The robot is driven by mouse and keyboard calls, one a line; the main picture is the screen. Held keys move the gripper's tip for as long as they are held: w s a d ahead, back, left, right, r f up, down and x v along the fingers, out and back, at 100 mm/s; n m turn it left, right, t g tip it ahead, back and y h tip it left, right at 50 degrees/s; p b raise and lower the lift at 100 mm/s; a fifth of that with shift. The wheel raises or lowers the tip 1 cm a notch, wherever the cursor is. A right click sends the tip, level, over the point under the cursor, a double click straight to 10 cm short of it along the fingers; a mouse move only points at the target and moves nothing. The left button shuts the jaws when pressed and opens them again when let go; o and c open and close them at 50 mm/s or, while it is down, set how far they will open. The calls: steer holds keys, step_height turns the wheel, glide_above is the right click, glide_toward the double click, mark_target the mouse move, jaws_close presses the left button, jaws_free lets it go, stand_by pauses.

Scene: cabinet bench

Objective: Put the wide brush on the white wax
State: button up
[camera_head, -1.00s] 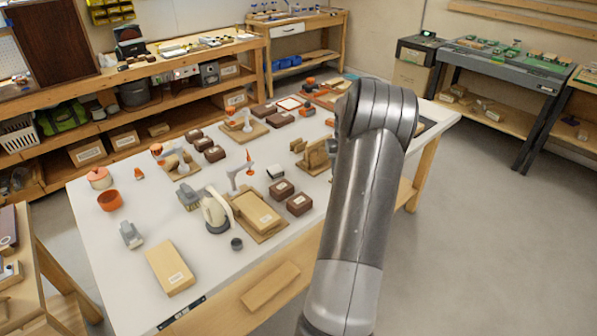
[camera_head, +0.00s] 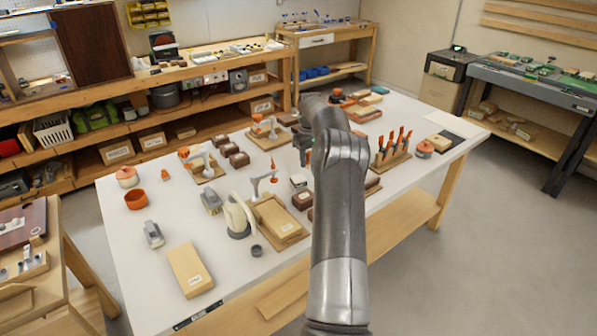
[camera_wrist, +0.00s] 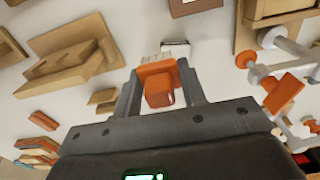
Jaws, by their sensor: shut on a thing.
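My gripper (camera_wrist: 160,88) is shut on the wide brush (camera_wrist: 158,84), which has an orange handle and a short pale bristle edge pointing up in the wrist view. Just beyond the bristles is a small white piece (camera_wrist: 176,47), probably the white wax; I cannot tell whether they touch. In the head view my gripper (camera_head: 303,147) is over the middle of the white table (camera_head: 165,228), and the brush is mostly hidden there. A small white-topped block (camera_head: 298,181) on the table below the gripper may be the wax.
Brown boxes (camera_head: 239,160) and small orange-and-white arm models (camera_head: 262,180) stand close around. A rack of orange-handled tools (camera_head: 390,152) is to the right. A cream kettle-like object (camera_head: 238,216) and a wooden block (camera_head: 190,270) are at the front left. The front left tabletop has free room.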

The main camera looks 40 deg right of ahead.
mark_target(298, 178)
steer(key=w+f, duration=0.1)
steer(key=w+a, duration=0.1)
steer(key=w+a+f, duration=0.1)
steer(key=shift+w+f, duration=0.3)
steer(key=shift+w, duration=0.05)
steer(key=shift+f, duration=1.95)
steer(key=shift+f, duration=0.1)
steer(key=o, duration=1)
